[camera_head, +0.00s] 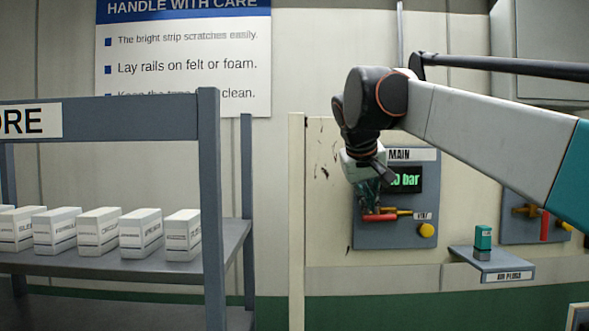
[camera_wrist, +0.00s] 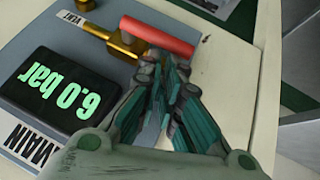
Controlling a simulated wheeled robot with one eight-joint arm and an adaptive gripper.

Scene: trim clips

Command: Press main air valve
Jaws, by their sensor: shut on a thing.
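The main air valve is on a grey-blue panel (camera_head: 397,238) under a MAIN label (camera_head: 413,154). Its red handle (camera_head: 380,217) lies about level, beside a brass fitting (camera_head: 404,212). In the wrist view the red handle (camera_wrist: 157,36) lies right at my fingertips, with the brass body (camera_wrist: 123,46) beside it. My gripper (camera_head: 370,205) is at the handle from above; in the wrist view its fingers (camera_wrist: 165,65) are close together, shut at the handle and hiding part of its edge. The display (camera_wrist: 60,88) reads 6.0 bar; my gripper partly covers it in the head view.
A yellow knob (camera_head: 427,230) sits low right on the panel near a VENT tag (camera_wrist: 73,19). A small shelf (camera_head: 490,262) holds a green-topped block (camera_head: 483,238). Another panel with a red handle (camera_head: 544,226) is at right. A rack (camera_head: 209,190) with several white boxes stands left.

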